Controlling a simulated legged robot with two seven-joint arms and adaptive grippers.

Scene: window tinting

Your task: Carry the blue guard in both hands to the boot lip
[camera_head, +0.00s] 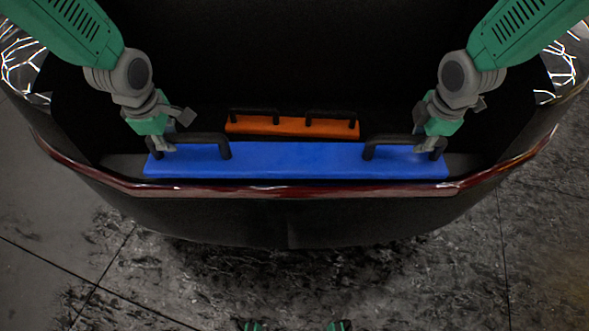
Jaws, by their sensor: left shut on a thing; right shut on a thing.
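The blue guard (295,160) is a long flat bar with a black handle near each end. It lies lengthwise just behind the boot lip (290,190), a dark red glossy edge; I cannot tell whether it touches the lip. My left gripper (165,146) is shut on the guard's left handle (205,138). My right gripper (428,147) is shut on its right handle (385,141). The guard looks about level. The fingertips are small and partly hidden by the handles.
An orange bar (290,126) with two black handles lies deeper in the dark boot, behind the blue guard. The boot's side walls rise at left and right near my arms. Grey tiled floor (300,285) lies in front, below the bumper.

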